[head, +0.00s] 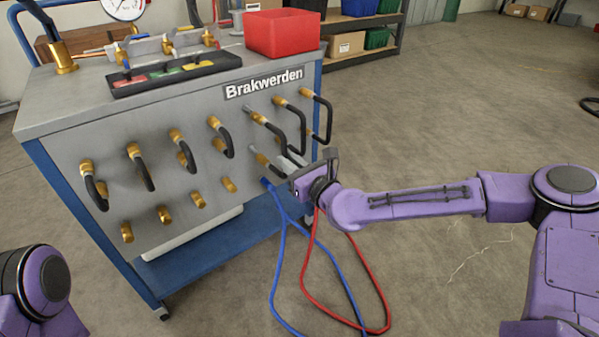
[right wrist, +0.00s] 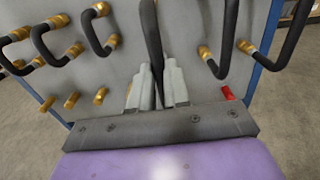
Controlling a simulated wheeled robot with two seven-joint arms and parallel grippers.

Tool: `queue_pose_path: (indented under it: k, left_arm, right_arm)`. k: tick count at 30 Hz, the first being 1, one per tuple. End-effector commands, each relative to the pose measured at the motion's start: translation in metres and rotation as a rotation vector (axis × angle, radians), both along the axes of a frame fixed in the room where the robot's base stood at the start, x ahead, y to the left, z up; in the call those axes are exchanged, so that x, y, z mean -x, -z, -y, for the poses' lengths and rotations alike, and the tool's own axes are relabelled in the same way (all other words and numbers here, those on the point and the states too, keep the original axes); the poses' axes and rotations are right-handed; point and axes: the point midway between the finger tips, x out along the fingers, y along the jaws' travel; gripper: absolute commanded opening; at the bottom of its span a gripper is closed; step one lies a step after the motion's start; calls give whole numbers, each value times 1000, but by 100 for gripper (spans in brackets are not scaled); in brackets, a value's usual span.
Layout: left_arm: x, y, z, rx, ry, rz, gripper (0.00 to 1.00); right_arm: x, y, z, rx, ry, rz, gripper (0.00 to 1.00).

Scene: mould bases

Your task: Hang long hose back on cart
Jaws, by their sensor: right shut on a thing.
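The grey cart (head: 180,185) marked "Brakwerden" carries black bent hoses on brass fittings along its front panel. My right gripper (head: 284,163) is at the right part of this panel. In the right wrist view, its two grey fingers (right wrist: 156,72) are shut on a black hose (right wrist: 151,35) that runs down between them. The lower end of that hose is hidden by the gripper. Another black hose (head: 320,115) loops at the panel's right edge. My left gripper is out of view.
A blue hose (head: 277,265) and a red hose (head: 362,262) hang from the panel's lower right to the floor in loops beneath my right gripper. A red bin (head: 282,34) and a black tray (head: 175,72) stand on the cart top. The floor at the right is mostly clear.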

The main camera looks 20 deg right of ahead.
Motion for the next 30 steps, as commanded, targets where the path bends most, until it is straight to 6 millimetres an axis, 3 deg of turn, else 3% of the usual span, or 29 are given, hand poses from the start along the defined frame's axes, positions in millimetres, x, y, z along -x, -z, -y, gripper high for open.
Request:
queue_pose_path:
  k: [7,30]
  left_arm:
    - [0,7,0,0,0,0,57]
    - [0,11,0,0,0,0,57]
  right_arm:
    - [-13,-1,-5,-1,0,3,0]
    - [-13,-1,-6,0,30,4,0]
